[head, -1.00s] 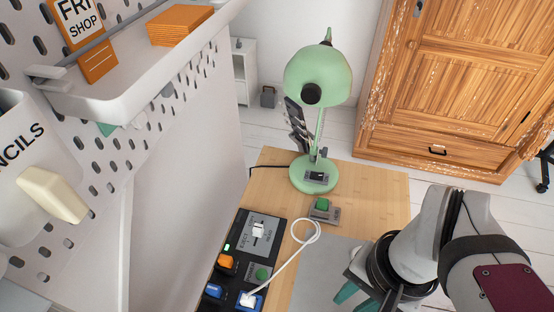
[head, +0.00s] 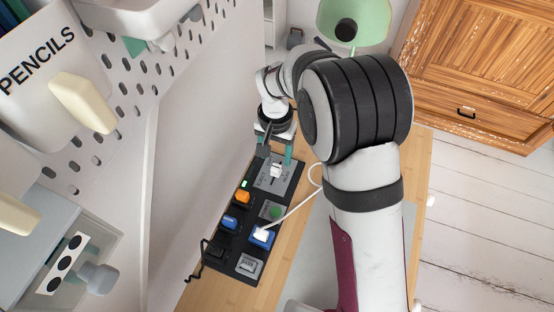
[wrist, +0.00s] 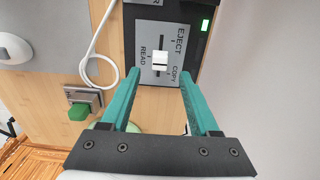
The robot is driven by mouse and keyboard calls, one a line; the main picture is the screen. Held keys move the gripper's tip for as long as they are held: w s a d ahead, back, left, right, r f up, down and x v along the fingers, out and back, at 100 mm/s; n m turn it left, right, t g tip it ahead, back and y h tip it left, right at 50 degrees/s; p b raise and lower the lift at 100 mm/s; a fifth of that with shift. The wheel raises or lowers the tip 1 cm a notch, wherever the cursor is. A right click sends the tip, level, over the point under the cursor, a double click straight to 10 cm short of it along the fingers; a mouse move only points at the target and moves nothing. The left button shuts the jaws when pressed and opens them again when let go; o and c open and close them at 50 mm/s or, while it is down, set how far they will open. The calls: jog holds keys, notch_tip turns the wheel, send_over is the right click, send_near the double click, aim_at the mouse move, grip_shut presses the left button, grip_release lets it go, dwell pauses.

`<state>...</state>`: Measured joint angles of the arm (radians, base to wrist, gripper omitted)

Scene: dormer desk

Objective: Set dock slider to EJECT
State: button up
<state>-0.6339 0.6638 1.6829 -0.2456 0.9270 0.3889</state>
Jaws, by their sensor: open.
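The dock slider is a white knob on a grey plate (wrist: 150,85) marked EJECT, COPY and READ. In the wrist view the knob (wrist: 160,63) sits partway along its slot, with slot showing above it towards EJECT; COPY and READ are printed to its sides. In the head view the knob (head: 275,170) shows at the far end of the black panel. My gripper (head: 275,156) is open at the plate. In the wrist view its teal fingers (wrist: 160,76) stand one on each side of the knob, with gaps; I see no contact.
The black panel (head: 213,247) also carries an orange switch (head: 243,197), blue switches, a green button (head: 274,212) and a lit green lamp (wrist: 205,25). A white cable (head: 295,208) loops beside it. A pegboard (head: 128,90) stands left; a green lamp (head: 352,18) stands behind.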

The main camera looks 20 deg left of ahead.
aim_at(276, 167)
notch_tip(276, 167, down, 6)
jog(key=shift+r, duration=0.25)
grip_shut()
jog(key=shift+r, duration=0.1)
dwell(1.2)
